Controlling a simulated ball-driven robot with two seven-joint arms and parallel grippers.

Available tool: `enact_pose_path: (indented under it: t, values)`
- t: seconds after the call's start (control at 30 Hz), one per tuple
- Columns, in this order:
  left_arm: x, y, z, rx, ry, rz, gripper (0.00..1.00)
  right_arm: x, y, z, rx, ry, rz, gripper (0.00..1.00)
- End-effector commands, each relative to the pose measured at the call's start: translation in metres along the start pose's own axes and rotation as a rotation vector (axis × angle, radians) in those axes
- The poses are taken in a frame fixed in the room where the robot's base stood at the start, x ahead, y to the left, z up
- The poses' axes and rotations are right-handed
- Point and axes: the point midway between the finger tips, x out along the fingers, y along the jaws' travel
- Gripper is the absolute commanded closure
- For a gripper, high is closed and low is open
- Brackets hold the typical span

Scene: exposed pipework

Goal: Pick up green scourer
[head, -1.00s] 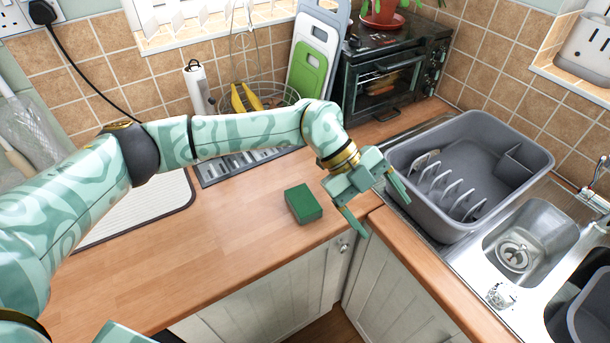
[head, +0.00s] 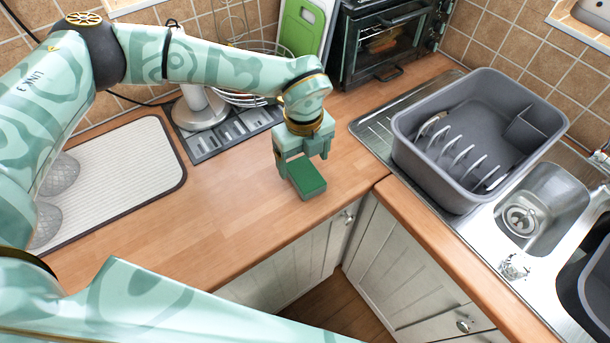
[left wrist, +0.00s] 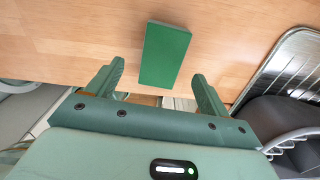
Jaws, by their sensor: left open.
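The green scourer (head: 307,178) is a small dark green block lying on the wooden worktop, near its front edge. My left gripper (head: 303,164) is open just above and behind it in the head view, with its fingers pointing down. In the left wrist view, the scourer (left wrist: 165,55) lies ahead of and between the two spread fingers (left wrist: 157,82), and nothing is in the jaws. I cannot tell from these views whether a finger touches the scourer. My right gripper is not in view.
A grey dish rack (head: 455,170) stands by the steel sink (head: 545,195) to the right. A toaster oven (head: 375,50) and green chopping board (head: 301,27) stand behind. A ribbed drying mat (head: 120,165) lies left. The worktop (head: 225,215) left of the scourer is clear.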

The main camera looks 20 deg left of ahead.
Motion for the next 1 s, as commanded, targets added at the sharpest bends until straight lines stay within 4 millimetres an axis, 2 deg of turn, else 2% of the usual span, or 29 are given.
enact_pose_path:
  t: [0.17,0.3,0.4,0.6,0.63,0.7,0.8,1.0]
  values:
    - [0.016,-0.001,0.0,0.0,0.0,0.001,0.2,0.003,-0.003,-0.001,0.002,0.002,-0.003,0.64]
    - [0.041,-0.003,0.0,0.001,0.001,0.002,0.2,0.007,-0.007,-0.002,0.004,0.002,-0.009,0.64]
    - [0.052,-0.003,0.0,0.0,0.001,0.001,0.2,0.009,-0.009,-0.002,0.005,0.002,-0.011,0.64]
    - [0.052,-0.003,0.001,0.001,0.0,0.0,0.2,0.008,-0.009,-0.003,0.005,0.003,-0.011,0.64]
    - [0.052,-0.003,0.001,0.001,0.0,0.0,0.26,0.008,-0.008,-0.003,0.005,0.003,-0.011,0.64]
    - [0.052,-0.003,0.001,0.001,0.0,0.0,0.45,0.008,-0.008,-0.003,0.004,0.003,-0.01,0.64]
    - [0.052,-0.003,0.001,0.0,0.0,0.0,0.67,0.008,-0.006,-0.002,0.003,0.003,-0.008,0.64]
    - [0.052,-0.003,0.001,0.0,0.0,0.0,0.68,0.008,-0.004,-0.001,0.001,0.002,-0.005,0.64]
